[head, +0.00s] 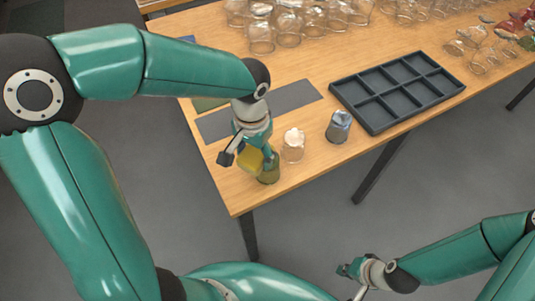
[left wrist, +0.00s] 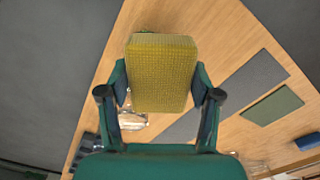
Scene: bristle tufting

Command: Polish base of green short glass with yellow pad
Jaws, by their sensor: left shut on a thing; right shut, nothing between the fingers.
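The yellow pad (head: 249,160) is held between the fingers of my left gripper (head: 246,157), near the table's front left corner. In the left wrist view the pad (left wrist: 162,72) fills the space between the fingers of my left gripper (left wrist: 160,100). The green short glass (head: 268,171) stands on the table at the pad's right, very close to it; I cannot tell whether they touch. In the left wrist view the pad hides nearly all of the glass. My right gripper (head: 349,271) is shut and empty, low and away from the table.
A clear glass with something white (head: 293,146) and a blue-grey glass (head: 339,127) stand to the right. A dark compartment tray (head: 398,92) lies beyond. A grey mat (head: 285,98) and a green pad (left wrist: 272,106) lie behind my left gripper. Several glasses (head: 262,38) line the back.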

